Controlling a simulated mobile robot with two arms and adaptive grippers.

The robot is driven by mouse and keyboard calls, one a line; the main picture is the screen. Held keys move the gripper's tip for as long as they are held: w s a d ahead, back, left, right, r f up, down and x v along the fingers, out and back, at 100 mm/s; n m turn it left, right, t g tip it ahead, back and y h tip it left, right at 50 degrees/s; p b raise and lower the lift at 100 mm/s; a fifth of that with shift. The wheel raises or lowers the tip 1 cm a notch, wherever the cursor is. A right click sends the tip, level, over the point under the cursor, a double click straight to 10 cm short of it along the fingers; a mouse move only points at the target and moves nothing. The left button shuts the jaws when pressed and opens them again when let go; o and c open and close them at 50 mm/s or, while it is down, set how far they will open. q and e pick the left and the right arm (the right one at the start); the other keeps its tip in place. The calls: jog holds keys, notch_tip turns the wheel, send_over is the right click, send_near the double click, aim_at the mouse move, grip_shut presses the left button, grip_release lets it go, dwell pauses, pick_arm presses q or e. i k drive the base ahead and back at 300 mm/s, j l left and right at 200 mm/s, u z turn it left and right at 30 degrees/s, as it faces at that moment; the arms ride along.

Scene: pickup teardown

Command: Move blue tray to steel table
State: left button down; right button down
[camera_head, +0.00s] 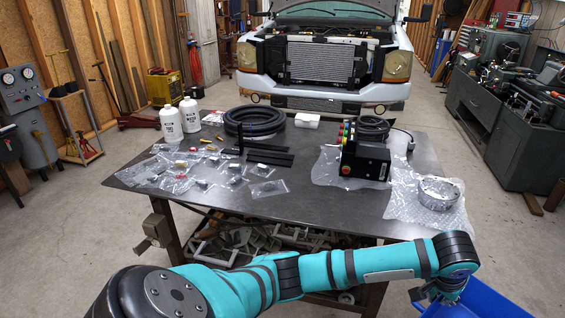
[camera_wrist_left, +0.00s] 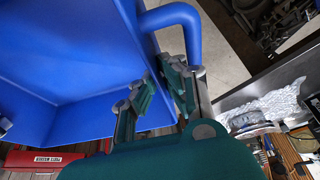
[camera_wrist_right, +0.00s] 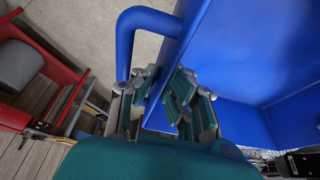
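The blue tray (camera_head: 478,300) is at the lower right of the head view, mostly cut off. Its inside (camera_wrist_left: 60,60) looks empty in the left wrist view. My left gripper (camera_wrist_left: 160,85) has a finger on each side of the tray's side wall, beside a tubular blue handle (camera_wrist_left: 170,15), and looks shut on it. In the right wrist view, my right gripper (camera_wrist_right: 165,90) likewise holds the wall near the other handle (camera_wrist_right: 125,40). Exact pad contact is partly hidden. The steel table (camera_head: 270,205) stands ahead, left of the tray.
Bagged small parts (camera_head: 200,175), white bottles (camera_head: 171,124), a black hose coil (camera_head: 254,122), a black control box (camera_head: 365,163) and bubble wrap (camera_head: 420,212) occupy the table. Its front middle is bare. A red frame (camera_wrist_right: 45,60) stands near the right gripper. A pickup (camera_head: 325,60) is behind.

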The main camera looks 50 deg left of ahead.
aim_at(337, 202)
jog(key=u, duration=1.25)
